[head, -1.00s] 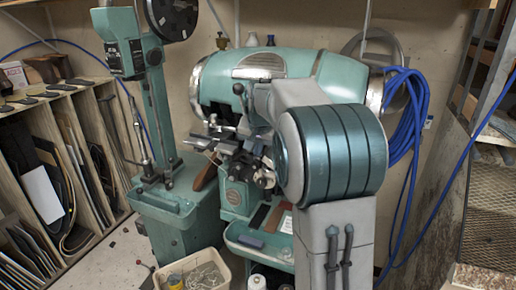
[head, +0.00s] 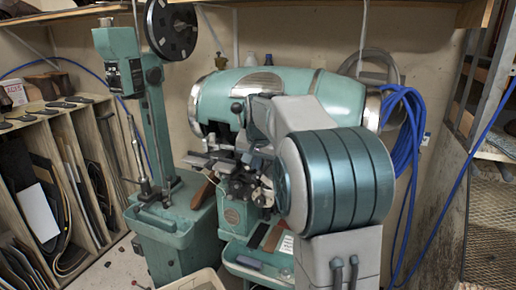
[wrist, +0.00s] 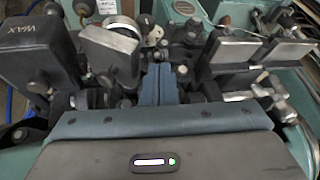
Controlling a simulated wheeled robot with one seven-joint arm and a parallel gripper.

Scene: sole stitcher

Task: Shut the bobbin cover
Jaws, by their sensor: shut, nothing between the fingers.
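The teal sole stitcher (head: 340,92) stands against the back wall, with its metal stitching head behind and left of my arm in the head view. In the wrist view, my gripper (wrist: 158,72) has its two blue fingers together, empty, pointing into the mechanism. A flat metal plate (wrist: 112,46) lies left of the fingers, beside a round silver part (wrist: 124,22). I cannot tell for certain which part is the bobbin cover, or whether it is open. Whether the fingertips touch anything is unclear. In the head view my arm hides the gripper.
A dark block marked WAX (wrist: 28,62) stands left of the fingers. Two metal plates (wrist: 234,50) and rods crowd the right. In the head view, a teal stand (head: 165,232), sole rack (head: 75,125) and bin (head: 205,281) are left; blue hoses (head: 403,125) hang right.

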